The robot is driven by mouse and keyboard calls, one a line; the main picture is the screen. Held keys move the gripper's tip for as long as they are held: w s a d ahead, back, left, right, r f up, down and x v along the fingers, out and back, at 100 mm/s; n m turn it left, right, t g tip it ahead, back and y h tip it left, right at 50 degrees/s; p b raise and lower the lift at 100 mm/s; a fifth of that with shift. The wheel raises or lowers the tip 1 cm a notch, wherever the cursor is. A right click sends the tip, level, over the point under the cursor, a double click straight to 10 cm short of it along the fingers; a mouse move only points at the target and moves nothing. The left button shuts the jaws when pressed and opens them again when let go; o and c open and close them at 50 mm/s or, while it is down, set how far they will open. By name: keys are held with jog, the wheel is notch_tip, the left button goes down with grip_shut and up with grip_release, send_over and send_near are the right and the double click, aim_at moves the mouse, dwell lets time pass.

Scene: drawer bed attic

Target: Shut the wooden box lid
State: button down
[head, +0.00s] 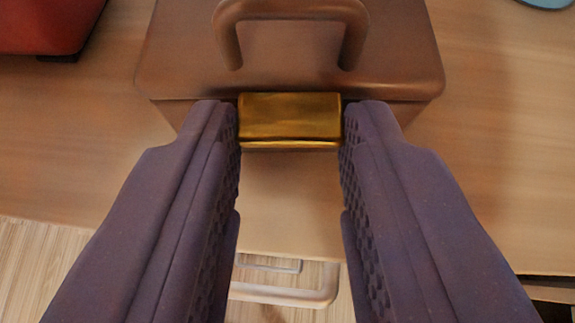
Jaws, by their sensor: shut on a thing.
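The brown wooden box lid (180,55) fills the top middle of the head view, its far part cut off by the frame. A brown arched handle (290,11) rises from it. A gold latch piece (290,108) sits at the middle of its near edge. My gripper (290,128) has one dark purple finger on each side of the latch piece, shut on it. Narrow strips of the box front (168,113) show below the lid edge. I cannot tell whether a gap remains between lid and box.
The box stands on a light wooden surface (60,150), clear on both sides near it. A red object (45,25) is at the top left and a blue-grey round item (545,3) at the top right. A pale handle (285,294) shows below the surface's near edge.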

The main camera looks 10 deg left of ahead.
jog(key=shift+s+f, duration=0.1)
jog(key=shift+f, duration=0.05)
jog(key=c, duration=0.8)
grip_release()
jog(key=shift+o, duration=0.2)
jog(key=p+v, duration=0.3)
jog(key=v, duration=0.4)
jog(key=shift+s+r, duration=0.2)
jog(key=shift+r, duration=0.05)
jog(key=shift+d, duration=0.1)
